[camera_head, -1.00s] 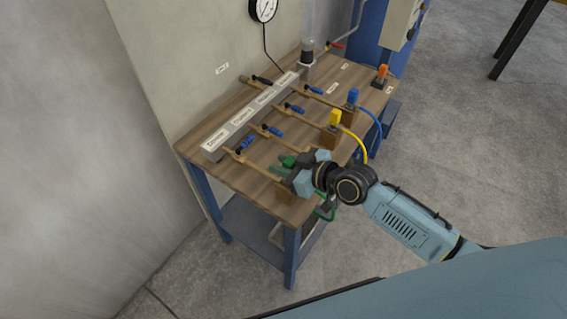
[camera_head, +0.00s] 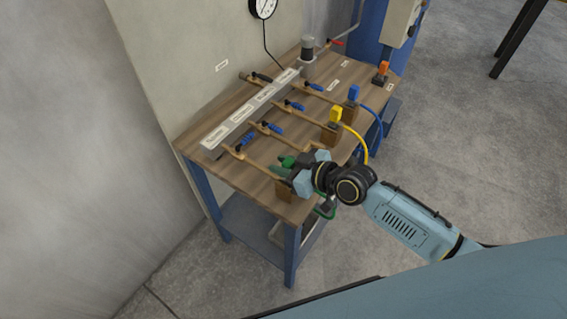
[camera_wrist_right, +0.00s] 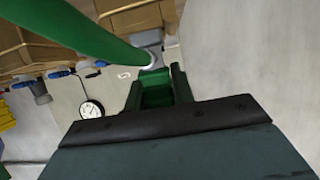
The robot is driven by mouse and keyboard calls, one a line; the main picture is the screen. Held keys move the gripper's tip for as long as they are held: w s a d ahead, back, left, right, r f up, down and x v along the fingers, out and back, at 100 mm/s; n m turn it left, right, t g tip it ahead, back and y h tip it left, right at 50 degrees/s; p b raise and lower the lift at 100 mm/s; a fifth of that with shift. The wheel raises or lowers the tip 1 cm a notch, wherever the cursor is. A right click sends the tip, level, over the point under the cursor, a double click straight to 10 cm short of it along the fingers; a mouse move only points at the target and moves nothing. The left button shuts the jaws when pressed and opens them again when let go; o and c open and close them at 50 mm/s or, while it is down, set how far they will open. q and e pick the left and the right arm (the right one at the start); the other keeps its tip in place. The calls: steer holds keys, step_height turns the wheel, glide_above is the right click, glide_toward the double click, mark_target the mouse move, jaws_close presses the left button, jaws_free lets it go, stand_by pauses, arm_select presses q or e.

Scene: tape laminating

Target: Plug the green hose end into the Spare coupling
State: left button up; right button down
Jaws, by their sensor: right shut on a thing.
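My right gripper (camera_head: 292,171) is at the front edge of the workbench and is shut on the green hose end (camera_head: 288,161). The green hose end also shows between the fingers in the right wrist view (camera_wrist_right: 156,92), with a pale ring at its tip. The green hose (camera_wrist_right: 75,32) crosses the upper left of that view. A wooden block (camera_head: 284,190) is beside the gripper, partly hidden by it. I cannot read which label says Spare, so I cannot tell the Spare coupling apart. My left gripper is not in view.
Yellow (camera_head: 335,115), blue (camera_head: 354,92) and orange (camera_head: 383,68) plugs stand along the workbench (camera_head: 225,175). A labelled rail (camera_head: 245,115) and pipes with blue-handled valves (camera_head: 273,128) lie behind. A gauge (camera_head: 263,7) is on the wall.

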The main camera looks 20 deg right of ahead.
steer(key=shift+f, duration=0.3)
stand_by(0.4)
steer(key=c, duration=0.6)
jaws_free()
steer(key=shift+c, duration=0.2)
step_height(320, 180, up, 7)
steer(key=p, duration=0.6)
stand_by(0.3)
steer(key=shift+s, duration=0.1)
stand_by(0.4)
